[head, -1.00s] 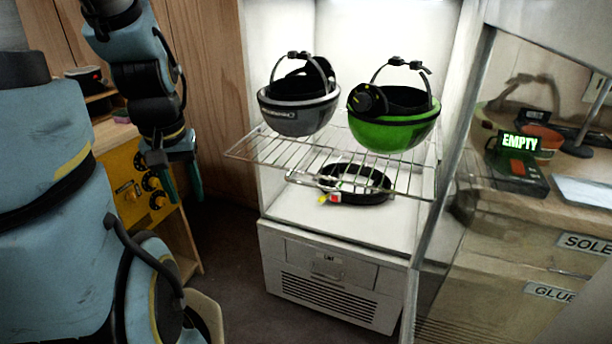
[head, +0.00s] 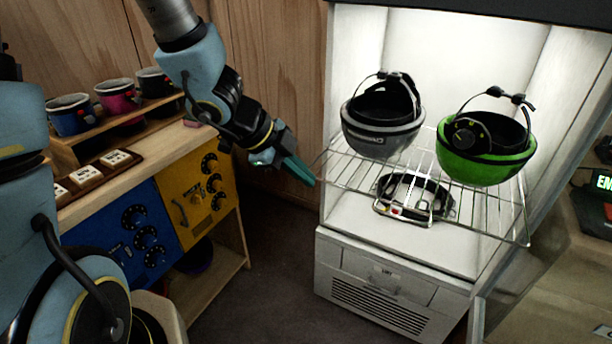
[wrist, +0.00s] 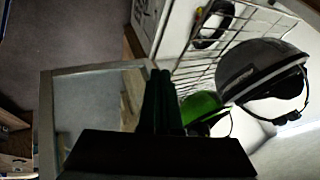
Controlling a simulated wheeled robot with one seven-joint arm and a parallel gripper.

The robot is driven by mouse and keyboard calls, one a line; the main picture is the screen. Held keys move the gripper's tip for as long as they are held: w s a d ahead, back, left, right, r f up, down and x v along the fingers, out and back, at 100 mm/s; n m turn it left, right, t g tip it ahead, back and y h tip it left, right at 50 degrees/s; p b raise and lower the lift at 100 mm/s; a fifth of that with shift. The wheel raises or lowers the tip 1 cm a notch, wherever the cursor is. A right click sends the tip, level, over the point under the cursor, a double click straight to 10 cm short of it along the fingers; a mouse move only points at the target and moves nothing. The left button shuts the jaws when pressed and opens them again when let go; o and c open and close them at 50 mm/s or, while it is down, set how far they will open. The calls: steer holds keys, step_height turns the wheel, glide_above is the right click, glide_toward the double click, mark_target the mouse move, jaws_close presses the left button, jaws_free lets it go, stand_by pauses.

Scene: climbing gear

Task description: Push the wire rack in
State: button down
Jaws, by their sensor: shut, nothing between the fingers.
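A black strap or headlamp (head: 440,200) lies on the cabinet floor below the rack. A glass door (head: 545,245) stands open at the right. A wooden bench with a blue panel (head: 115,235), a yellow panel (head: 205,195) and several mugs is at the left. Floor between is clear.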

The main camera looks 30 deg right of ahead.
steer(key=w+d+f+b, duration=0.1)
steer(key=d+f+b, duration=0.1)
steer(key=d+f, duration=0.5)
steer(key=shift+w+d+f+b, duration=0.3)
steer(key=shift+d+f+b, duration=0.1)
steer(key=shift+d, duration=0.65)
